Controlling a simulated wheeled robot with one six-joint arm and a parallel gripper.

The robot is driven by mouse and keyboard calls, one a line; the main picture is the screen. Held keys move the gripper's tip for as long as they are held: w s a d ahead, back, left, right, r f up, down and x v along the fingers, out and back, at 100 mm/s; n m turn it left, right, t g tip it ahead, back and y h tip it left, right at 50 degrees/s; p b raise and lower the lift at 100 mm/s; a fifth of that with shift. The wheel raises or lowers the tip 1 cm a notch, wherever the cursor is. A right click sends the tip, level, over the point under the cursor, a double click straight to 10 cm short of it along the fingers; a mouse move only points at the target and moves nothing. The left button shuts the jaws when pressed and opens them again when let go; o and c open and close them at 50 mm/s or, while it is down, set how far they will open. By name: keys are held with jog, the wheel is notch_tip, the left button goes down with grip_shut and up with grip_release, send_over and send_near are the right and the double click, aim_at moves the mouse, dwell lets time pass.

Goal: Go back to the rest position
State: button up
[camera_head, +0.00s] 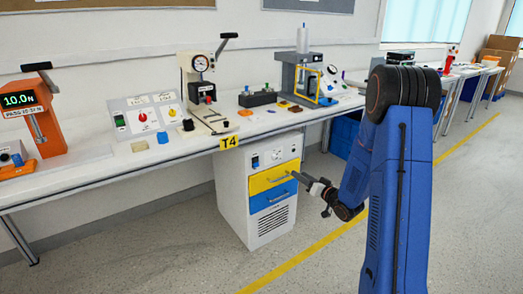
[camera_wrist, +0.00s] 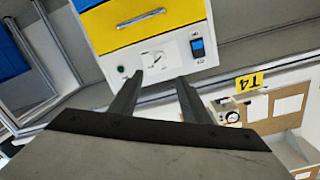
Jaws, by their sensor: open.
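My gripper (camera_head: 299,178) is in front of the white cabinet under the bench, near the yellow drawer in the head view. In the wrist view its two dark fingers (camera_wrist: 160,80) stand apart with nothing between them. I cannot tell the exact gap to the panel. The panel (camera_head: 274,156) also shows in the head view, above the yellow drawer, where the dial is tiny.
The cabinet has a yellow drawer (camera_head: 273,177) and a blue drawer (camera_head: 272,195) with handles. The bench (camera_head: 180,148) overhangs it, with a T4 tag (camera_head: 229,142) on its edge. Presses and control boxes stand on top. The floor in front is clear, with a yellow line (camera_head: 310,253).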

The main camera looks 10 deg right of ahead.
jog(key=shift+r, duration=0.1)
jog(key=s+a+r+g+h, duration=0.2)
jog(key=s+r+g+h, duration=0.4)
jog(key=s+r, duration=0.8)
jog(key=s+a+g, duration=0.2)
jog(key=s+a, duration=0.2)
jog(key=s, duration=1.2)
jog(key=s+a+n+g, duration=0.1)
jog(key=s+a+g, duration=0.2)
jog(key=s, duration=1.4)
jog(key=shift+a+n+g, duration=0.3)
jog(key=shift+a, duration=0.85)
